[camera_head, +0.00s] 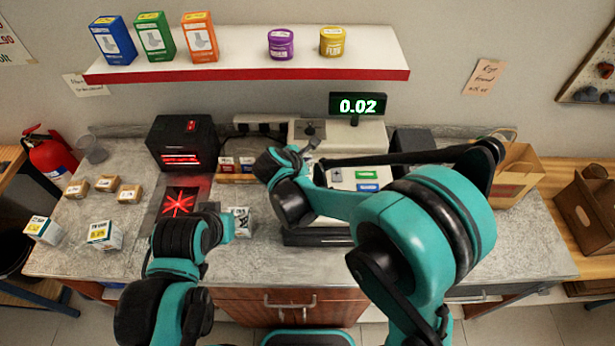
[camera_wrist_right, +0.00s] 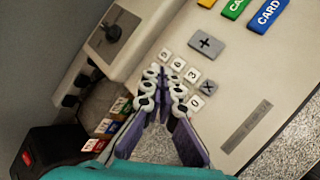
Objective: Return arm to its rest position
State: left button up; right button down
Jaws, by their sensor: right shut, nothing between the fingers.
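My right arm reaches from the right over the cash register (camera_head: 355,137). My right gripper (camera_head: 308,148) is over the register's left part, shut and empty. In the right wrist view my right gripper (camera_wrist_right: 161,108) shows its finger ends together in front of the number keys (camera_wrist_right: 180,78); I cannot tell whether they touch. My left arm comes in from the lower left. My left gripper (camera_head: 228,228) is low over the counter, next to a small white box (camera_head: 241,220); its fingers are not clear.
A black scanner (camera_head: 183,143) casts red light on the counter left of the register. White boxes (camera_head: 104,235) and small brown boxes (camera_head: 104,184) lie at left. A paper bag (camera_head: 515,175) stands at right. A shelf (camera_head: 350,66) overhangs the back. The display (camera_head: 357,105) reads 0.02.

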dwell(0.5)
